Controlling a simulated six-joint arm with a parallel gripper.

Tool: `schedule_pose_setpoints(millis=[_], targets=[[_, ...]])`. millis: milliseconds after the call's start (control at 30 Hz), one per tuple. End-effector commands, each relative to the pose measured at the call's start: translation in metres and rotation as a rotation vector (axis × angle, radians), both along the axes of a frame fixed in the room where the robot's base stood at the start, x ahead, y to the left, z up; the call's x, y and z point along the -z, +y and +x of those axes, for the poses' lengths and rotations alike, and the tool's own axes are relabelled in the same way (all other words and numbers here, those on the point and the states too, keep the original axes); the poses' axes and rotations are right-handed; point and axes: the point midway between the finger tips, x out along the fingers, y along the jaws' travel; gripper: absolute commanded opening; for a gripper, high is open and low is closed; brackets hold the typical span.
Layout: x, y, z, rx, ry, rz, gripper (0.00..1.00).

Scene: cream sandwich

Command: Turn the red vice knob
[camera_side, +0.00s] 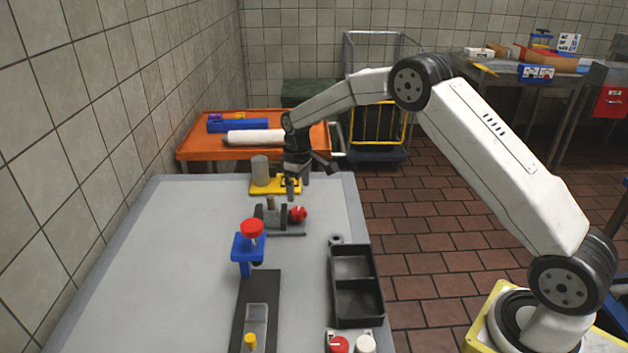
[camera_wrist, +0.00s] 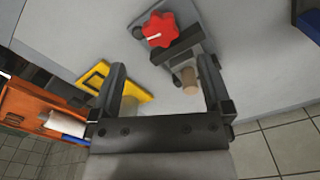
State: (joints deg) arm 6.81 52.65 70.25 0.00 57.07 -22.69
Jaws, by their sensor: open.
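The red vice knob (camera_side: 298,214) is on the right end of a small dark grey vice (camera_side: 262,212) on the grey table. In the wrist view the lobed red knob (camera_wrist: 165,24) has a white mark, and the vice (camera_wrist: 178,50) lies beyond my fingertips. A tan peg (camera_wrist: 190,82) stands at the vice jaws and shows between my fingers. My gripper (camera_side: 292,185) is above the table just behind the vice; in the wrist view it (camera_wrist: 162,75) is open and empty, its fingers apart from the knob.
A blue clamp with a red top (camera_side: 246,250) is in front of the vice. A black tray (camera_side: 342,312) lies front right. The table's left side is clear.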

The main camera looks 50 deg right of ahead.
Motion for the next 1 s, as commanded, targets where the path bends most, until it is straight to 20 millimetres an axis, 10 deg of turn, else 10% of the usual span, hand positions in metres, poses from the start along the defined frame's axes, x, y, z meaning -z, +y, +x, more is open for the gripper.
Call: schedule_pose_setpoints(millis=[600,1000], targets=[[0.065,0.000,0.000,-0.001,0.002,0.001,1.00],[0.074,0.000,0.000,-0.001,-0.001,0.001,1.00]])
